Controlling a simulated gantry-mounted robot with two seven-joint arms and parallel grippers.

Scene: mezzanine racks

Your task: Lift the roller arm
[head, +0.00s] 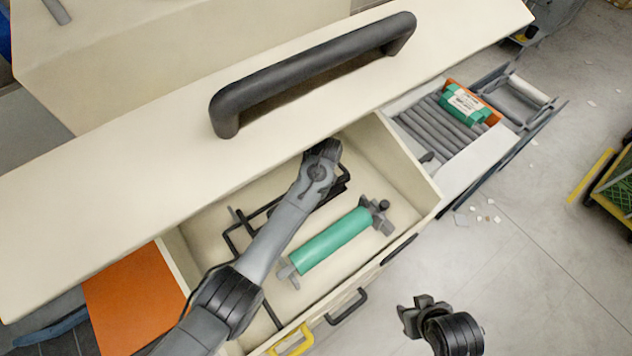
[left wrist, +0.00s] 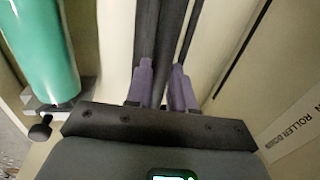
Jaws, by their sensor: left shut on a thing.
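The roller arm appears as a dark bar frame (head: 231,240) inside the cream drawer; my arm hides part of it. My left gripper (head: 325,152) reaches across the drawer to its far side, under the edge of the upper panel. In the left wrist view the gripper's purple fingers (left wrist: 161,80) are shut on a dark bar (left wrist: 172,35) of the frame. A green roller (head: 333,242) with grey end brackets lies right of my left arm, and it also shows in the left wrist view (left wrist: 40,50). My right gripper (head: 412,316) is outside the drawer; its jaw opening is unclear.
A cream panel with a large black handle (head: 310,72) overhangs the drawer (head: 385,160). A yellow handle (head: 292,342) and a black handle (head: 346,306) are on its front. A tray of grey rollers (head: 437,123) sits right. A label reading "ROLLER" (left wrist: 295,125) is on the wall.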

